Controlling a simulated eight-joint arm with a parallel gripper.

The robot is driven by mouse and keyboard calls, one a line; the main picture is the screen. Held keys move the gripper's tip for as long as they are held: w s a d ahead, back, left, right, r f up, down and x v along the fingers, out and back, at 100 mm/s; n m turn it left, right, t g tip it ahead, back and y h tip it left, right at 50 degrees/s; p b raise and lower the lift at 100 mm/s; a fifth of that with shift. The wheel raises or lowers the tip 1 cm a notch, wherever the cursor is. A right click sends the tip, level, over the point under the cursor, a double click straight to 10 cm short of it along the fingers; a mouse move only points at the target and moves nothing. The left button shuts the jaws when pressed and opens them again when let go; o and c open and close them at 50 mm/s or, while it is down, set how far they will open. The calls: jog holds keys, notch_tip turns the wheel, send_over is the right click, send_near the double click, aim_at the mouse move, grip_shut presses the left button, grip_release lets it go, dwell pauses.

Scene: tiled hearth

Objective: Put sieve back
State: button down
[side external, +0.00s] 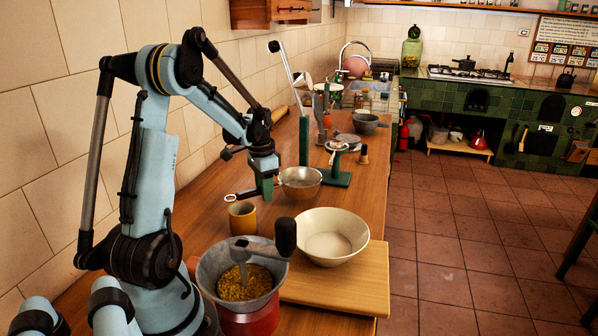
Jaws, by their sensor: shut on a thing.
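The sieve (300,183) is a round metal bowl with a handle that ends in a ring at its left. My gripper (266,187) is shut on the sieve's handle, between the ring and the bowl. The fingertips and the gripped part of the handle are partly hidden. The sieve looks roughly level above the wooden counter (214,180); I cannot tell whether it touches anything below.
A cream bowl (331,236) stands on a wooden board (345,283) at the right edge. A yellow-brown cup (242,218) is below the gripper. A grain-filled hopper (245,287) is in front. A green scale (338,178) and a tall lever stand (303,140) are beyond.

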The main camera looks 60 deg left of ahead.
aim_at(266, 211)
jog(key=shift+f, duration=1.5)
jog(key=shift+f, duration=0.1)
jog(key=c, duration=0.8)
grip_release()
jog(key=shift+c, duration=0.2)
notch_tip(266, 211, up, 12)
jog(key=shift+s+f, duration=0.1)
jog(key=shift+d+r, duration=0.15)
jog(key=shift+r, duration=0.05)
jog(key=d+t, duration=0.2)
jog(key=d, duration=0.7)
jog(key=d+t, duration=0.2)
jog(key=d, duration=0.8)
jog(key=d+t, duration=0.3)
jog(key=d, duration=0.7)
jog(key=shift+s+d+r, duration=0.1)
jog(key=shift+s+r, duration=0.05)
jog(key=shift+r, duration=0.25)
